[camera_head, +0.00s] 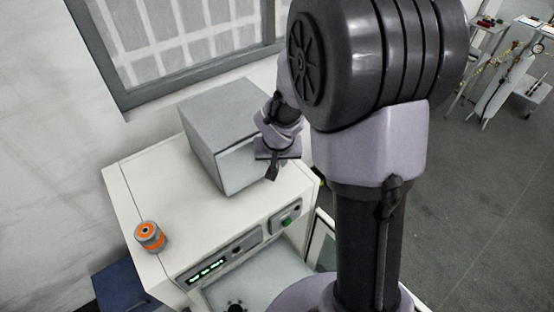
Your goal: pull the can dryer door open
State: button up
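A grey metal box (212,130) sits on top of a white cabinet (190,212). The cabinet front carries a panel with a green-lit display (205,271). I cannot tell for sure which of these is the can dryer, and no handle is clearly visible. My gripper (272,172) is at the right end of the grey box's front face, pointing down. It is small and partly dark here, so I cannot tell whether it touches the box or whether its fingers are apart. My arm hides what lies right of the box.
A grey can with orange bands (150,237) stands at the cabinet top's left edge. A framed window (185,35) is in the wall behind. A blue object (122,287) is at lower left. Open grey floor (480,200) lies right, with a cluttered stand (515,75) farther back.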

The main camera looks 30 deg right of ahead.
grip_shut()
dwell(1.2)
